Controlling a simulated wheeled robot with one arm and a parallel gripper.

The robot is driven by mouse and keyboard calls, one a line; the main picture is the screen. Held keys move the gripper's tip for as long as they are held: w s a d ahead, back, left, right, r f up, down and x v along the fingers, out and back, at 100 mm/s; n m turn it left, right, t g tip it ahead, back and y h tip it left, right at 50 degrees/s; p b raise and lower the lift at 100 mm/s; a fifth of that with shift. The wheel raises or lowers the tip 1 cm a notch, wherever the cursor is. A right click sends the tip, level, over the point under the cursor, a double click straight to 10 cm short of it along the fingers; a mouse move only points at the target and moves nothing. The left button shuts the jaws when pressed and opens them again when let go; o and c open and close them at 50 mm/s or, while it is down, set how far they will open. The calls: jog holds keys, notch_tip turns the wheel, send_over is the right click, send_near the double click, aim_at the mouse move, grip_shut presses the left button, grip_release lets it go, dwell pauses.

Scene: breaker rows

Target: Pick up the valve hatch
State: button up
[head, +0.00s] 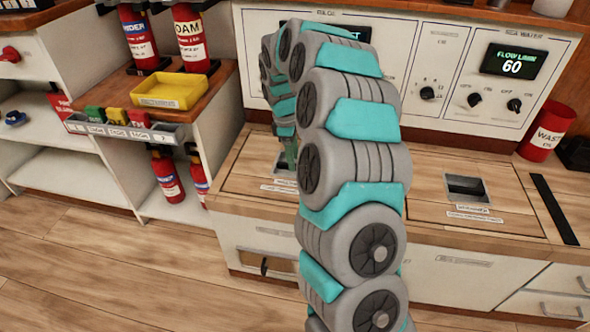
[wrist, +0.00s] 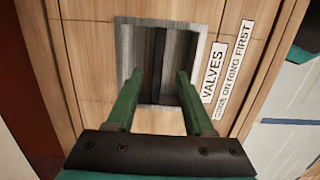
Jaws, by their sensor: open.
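The valve hatch (wrist: 92,60) is a light wooden panel with a metal-rimmed square recess and a label reading VALVES, with a smaller line beneath. A dark bar (wrist: 159,50) runs across the recess. My gripper (wrist: 159,78) is open and empty, its two green fingers pointing at the recess, one on each side of the bar. Whether the fingertips are inside the recess I cannot tell. In the head view the left hatch (head: 243,165) lies in the counter top, partly hidden behind my arm, with my gripper (head: 289,160) over it.
A second hatch (head: 440,185) with its own recess lies to the right. A control panel (head: 445,75) rises behind the counter. A red waste bin (head: 546,130) stands at the right. A yellow tray (head: 170,91) and fire extinguishers (head: 138,38) occupy the left shelf.

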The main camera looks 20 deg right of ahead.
jog(key=f, duration=0.3)
jog(key=shift+d+f, duration=0.3)
jog(key=shift+f, duration=0.1)
jog(key=shift+c, duration=0.2)
grip_shut()
dwell(0.9)
